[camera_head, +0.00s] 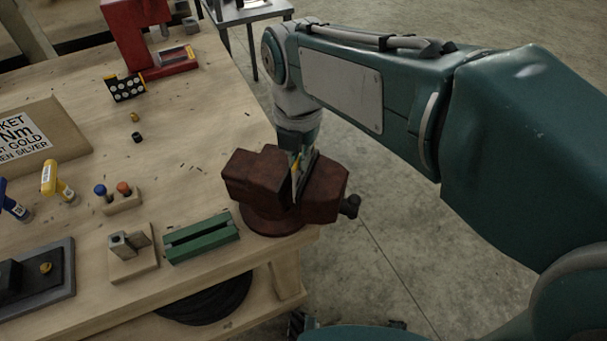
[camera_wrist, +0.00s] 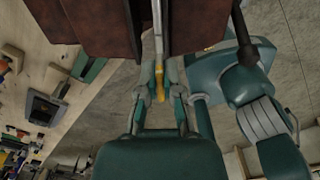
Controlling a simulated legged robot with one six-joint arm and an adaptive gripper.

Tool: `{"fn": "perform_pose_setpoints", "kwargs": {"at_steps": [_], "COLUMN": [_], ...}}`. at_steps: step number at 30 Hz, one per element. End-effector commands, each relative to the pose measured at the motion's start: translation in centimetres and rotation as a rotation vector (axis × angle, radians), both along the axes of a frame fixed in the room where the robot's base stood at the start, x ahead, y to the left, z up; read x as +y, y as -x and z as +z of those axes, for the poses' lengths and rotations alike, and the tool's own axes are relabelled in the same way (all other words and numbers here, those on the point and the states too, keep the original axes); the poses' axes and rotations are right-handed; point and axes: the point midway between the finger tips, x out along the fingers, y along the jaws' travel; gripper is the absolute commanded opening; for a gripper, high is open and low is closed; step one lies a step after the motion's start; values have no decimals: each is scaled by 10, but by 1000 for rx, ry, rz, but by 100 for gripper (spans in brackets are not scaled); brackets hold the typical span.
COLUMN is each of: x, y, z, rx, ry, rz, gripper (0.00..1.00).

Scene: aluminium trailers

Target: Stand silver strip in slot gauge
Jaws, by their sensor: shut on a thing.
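A thin pale strip, the silver strip (camera_wrist: 157,22), stands in the gap between the jaws of the dark red vise (camera_head: 258,178) at the table corner. A yellow piece (camera_wrist: 159,82) shows at its near end, between my fingers; whether it is part of the strip is unclear. My gripper (camera_wrist: 160,92) is shut on the strip, close to the vise jaws. In the head view my wrist hides most of the strip. A green block with a long slot (camera_head: 201,238), which looks like the slot gauge, lies on the table left of the vise, with its slot empty.
A small grey block on a wooden base (camera_head: 134,265) stands left of the green block. Screwdrivers in a holder (camera_head: 122,203), a yellow-handled tool (camera_head: 58,182), a sign board (camera_head: 40,142) and a red press (camera_head: 150,45) are farther off. The vise handle (camera_head: 350,206) juts right.

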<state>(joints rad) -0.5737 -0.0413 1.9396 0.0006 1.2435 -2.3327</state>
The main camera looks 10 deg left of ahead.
Motion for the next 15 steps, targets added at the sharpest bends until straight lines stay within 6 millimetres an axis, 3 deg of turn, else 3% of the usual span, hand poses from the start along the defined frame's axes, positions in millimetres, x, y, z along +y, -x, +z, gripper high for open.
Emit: {"fn": "perform_pose_setpoints", "kwargs": {"at_steps": [15], "x": [0], "y": [0], "z": [27], "rx": [-2], "ry": [-1], "rz": [0], "gripper": [0]}}
